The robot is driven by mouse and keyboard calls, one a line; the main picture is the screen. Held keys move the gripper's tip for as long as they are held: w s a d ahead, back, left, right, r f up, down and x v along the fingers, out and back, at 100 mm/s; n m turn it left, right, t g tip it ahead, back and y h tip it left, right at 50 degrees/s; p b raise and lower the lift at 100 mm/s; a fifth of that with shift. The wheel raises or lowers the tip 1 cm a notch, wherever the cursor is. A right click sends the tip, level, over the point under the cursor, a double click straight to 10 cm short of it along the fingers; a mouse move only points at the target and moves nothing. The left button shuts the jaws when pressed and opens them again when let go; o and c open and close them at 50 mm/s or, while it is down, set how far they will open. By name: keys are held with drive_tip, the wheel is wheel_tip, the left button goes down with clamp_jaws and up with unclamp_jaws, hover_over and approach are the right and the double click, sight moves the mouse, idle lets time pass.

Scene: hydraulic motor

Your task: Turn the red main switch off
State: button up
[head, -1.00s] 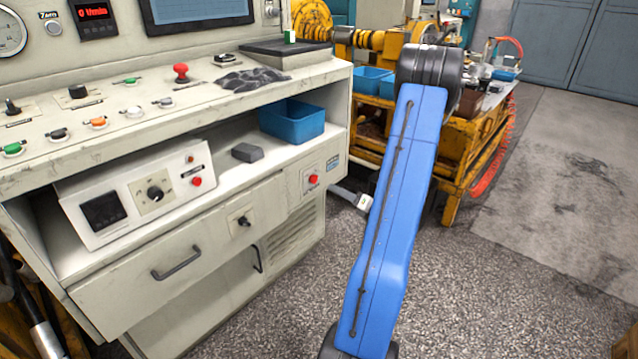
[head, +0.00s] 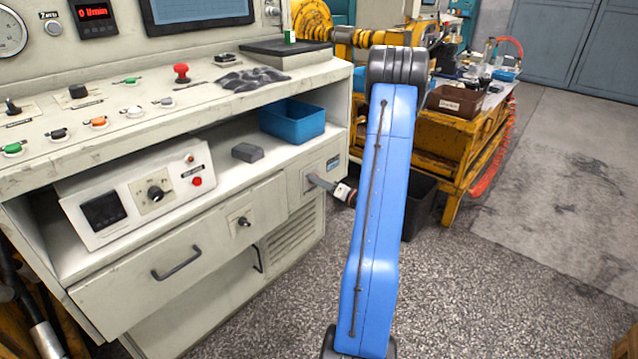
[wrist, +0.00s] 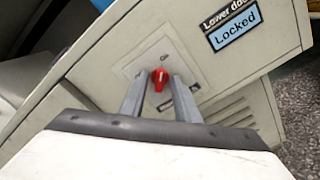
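The red main switch (wrist: 160,79) is a small red rotary knob on a light plate on the cabinet front. In the wrist view its grip points downward, slightly left. My gripper (wrist: 158,82) has one finger on each side of the knob, with a visible gap to both, so it is open. I cannot tell how deep the fingertips reach around the knob. In the head view my gripper (head: 317,182) is at the switch panel (head: 333,165) and hides the switch.
A "Lower door Locked" label (wrist: 232,25) is right of the switch in the wrist view. A blue bin (head: 292,122) sits on the shelf above. A drawer handle (head: 176,263) sticks out at the left. A black bin (head: 420,205) stands behind my arm.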

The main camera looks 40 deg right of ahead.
drive_tip(key=shift+c, duration=0.6)
clamp_jaws()
drive_tip(key=n, duration=1.7)
drive_tip(key=shift+d+n, duration=0.1)
drive_tip(key=shift+n, duration=0.3)
